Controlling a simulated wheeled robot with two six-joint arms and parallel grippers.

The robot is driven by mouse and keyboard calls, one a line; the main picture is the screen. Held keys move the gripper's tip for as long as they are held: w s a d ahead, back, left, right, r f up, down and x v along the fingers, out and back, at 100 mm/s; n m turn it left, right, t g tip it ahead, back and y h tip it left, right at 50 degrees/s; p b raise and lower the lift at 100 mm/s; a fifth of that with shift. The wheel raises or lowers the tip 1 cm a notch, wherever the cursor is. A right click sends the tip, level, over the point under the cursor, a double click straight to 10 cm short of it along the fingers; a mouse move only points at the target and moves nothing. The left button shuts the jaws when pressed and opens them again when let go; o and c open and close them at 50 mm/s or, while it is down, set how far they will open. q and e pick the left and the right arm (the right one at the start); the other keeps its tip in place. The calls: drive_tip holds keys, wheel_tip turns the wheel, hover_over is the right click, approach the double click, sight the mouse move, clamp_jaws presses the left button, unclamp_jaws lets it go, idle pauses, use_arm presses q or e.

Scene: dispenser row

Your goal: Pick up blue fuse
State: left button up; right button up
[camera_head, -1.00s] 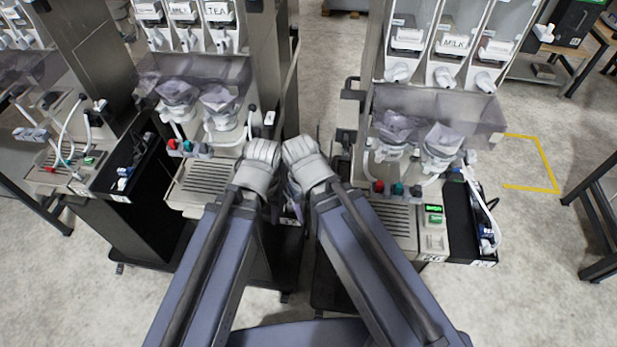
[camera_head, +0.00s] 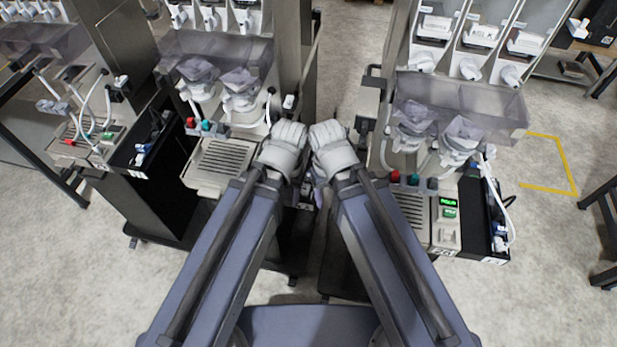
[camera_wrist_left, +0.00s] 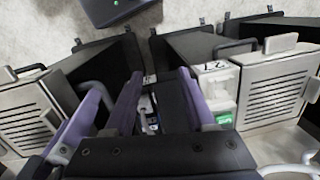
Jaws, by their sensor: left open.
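No blue fuse can be made out for certain. Small blue-and-white items (camera_head: 498,238) lie in the black side tray of the right dispenser, and similar blue items (camera_head: 140,155) lie in the left dispenser's tray. My left gripper (camera_wrist_left: 160,95) is open and points down between two dispensers, with nothing seen held. In the head view its fingers are mostly hidden below the grey wrist. My right wrist (camera_head: 333,150) is beside it, and its fingers are hidden.
Dispensers with grey drip grates (camera_head: 222,160) stand left and right of my arms. The right one has a panel with a green display (camera_head: 449,208). A narrow gap separates the machines. A yellow floor line (camera_head: 555,165) marks open floor at right.

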sight(308, 175)
use_arm(q)
drive_tip(key=o, duration=0.3)
drive_tip(key=w+d+r+n+h+p, duration=0.1)
drive_tip(key=w, duration=0.2)
drive_tip(key=w+d+r+n+h+p, duration=0.1)
drive_tip(key=w+r, duration=0.1)
drive_tip(key=w, duration=0.1)
drive_tip(key=w+d+r+n+p, duration=0.1)
drive_tip(key=w+d+n, duration=0.1)
drive_tip(key=w, duration=0.2)
drive_tip(key=shift+w+r+g+h+p, duration=0.1)
drive_tip(key=shift+r+g+h+p, duration=0.05)
drive_tip(key=shift+g+h+p, duration=0.25)
drive_tip(key=shift+s+d+f+b, duration=0.1)
drive_tip(key=shift+s+f+b, duration=0.05)
drive_tip(key=shift+f+b, duration=0.6)
drive_tip(key=shift+s+d+f+b, duration=0.1)
drive_tip(key=shift+s+f+b, duration=0.05)
drive_tip(key=shift+f+b, duration=0.55)
drive_tip(key=f+b, duration=0.2)
drive_tip(key=d+f+b, duration=0.1)
drive_tip(key=f+b, duration=0.2)
drive_tip(key=shift+w, duration=0.1)
drive_tip(key=shift+d, duration=0.1)
